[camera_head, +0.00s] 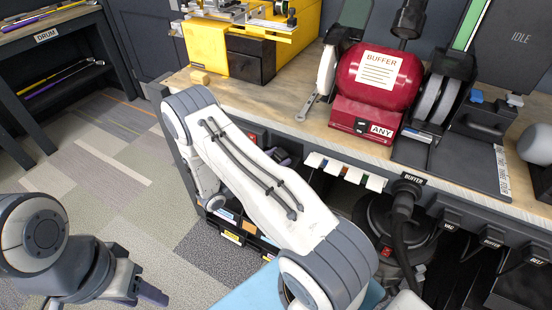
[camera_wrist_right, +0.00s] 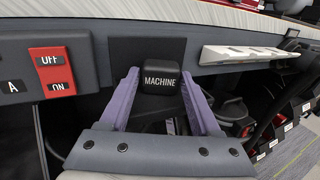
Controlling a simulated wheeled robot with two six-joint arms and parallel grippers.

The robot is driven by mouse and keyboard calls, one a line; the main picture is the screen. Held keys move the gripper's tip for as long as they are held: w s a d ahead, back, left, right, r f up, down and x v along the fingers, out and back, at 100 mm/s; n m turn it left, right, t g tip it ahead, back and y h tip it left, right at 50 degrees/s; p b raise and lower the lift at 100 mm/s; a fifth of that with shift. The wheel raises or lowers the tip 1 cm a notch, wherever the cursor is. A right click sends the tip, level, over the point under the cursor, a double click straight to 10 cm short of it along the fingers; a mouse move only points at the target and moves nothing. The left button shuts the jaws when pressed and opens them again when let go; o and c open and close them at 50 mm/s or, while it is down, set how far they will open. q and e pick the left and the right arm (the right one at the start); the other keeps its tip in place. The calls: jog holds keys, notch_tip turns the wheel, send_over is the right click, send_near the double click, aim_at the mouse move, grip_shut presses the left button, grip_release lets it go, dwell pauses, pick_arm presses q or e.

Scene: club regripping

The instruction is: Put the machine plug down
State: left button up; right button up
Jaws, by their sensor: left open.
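The machine plug (camera_wrist_right: 160,80), a black block lettered MACHINE, sits between the two purple fingers of my right gripper (camera_wrist_right: 160,84) in the right wrist view. Both fingers appear to press on its sides. It is in front of a dark panel under the bench edge; whether it touches the panel I cannot tell. My left gripper (camera_head: 146,290) is low at the left in the head view, open and away from the bench.
A red on/off switch (camera_wrist_right: 52,72) is left of the plug. A white card ledge (camera_wrist_right: 245,54) is to its right. The wooden bench (camera_head: 300,115) carries a red buffer (camera_head: 378,78) and a yellow machine (camera_head: 205,45). A black BUFFER plug (camera_head: 405,196) hangs at the bench front. Carpet at left is clear.

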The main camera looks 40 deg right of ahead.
jog(key=shift+o, duration=0.5)
jog(key=shift+r, duration=0.1)
jog(key=shift+r, duration=0.2)
jog(key=shift+r+p, duration=0.55)
jog(key=shift+p, duration=0.1)
jog(key=a+b, duration=0.3)
jog(key=a, duration=0.9)
jog(key=s+a+r+m+y, duration=0.5)
jog(key=s+a+y, duration=0.4)
jog(key=s+a, duration=0.2)
jog(key=s+a+r+m+y, duration=0.5)
jog(key=s+a+r+y, duration=0.3)
jog(key=s+a+y, duration=0.2)
jog(key=shift+s+a+r+m, duration=0.15)
jog(key=shift+s+a+m, duration=0.2)
jog(key=shift+s+m, duration=0.1)
